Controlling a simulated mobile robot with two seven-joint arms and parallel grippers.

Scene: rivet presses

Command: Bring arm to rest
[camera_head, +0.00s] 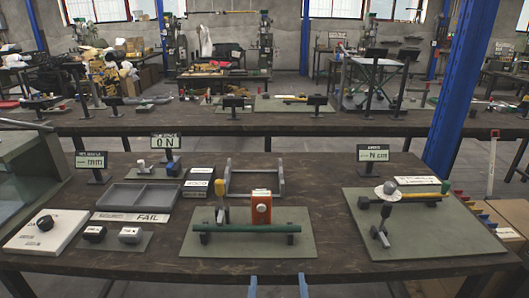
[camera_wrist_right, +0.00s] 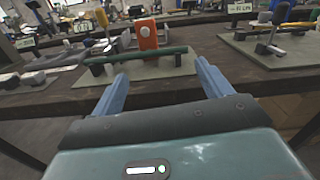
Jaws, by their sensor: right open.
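My right gripper (camera_head: 278,282) shows at the bottom edge of the head view, in front of the table's near edge. Its two blue fingers are spread apart with nothing between them. In the right wrist view the same gripper (camera_wrist_right: 162,72) points toward the bench, empty and clear of the objects. Beyond it are a green bar (camera_head: 240,228) on low supports and an upright orange block (camera_head: 261,208), both on a grey-green mat (camera_head: 245,251). The orange block also shows in the wrist view (camera_wrist_right: 148,36). My left gripper is not in view.
The dark worktable (camera_head: 150,264) carries a second mat (camera_head: 450,237) with a yellow-handled device at right. A grey tray (camera_head: 137,196), a white board (camera_head: 45,232) and small display signs (camera_head: 92,162) stand at left. A blue post (camera_head: 460,90) rises behind right.

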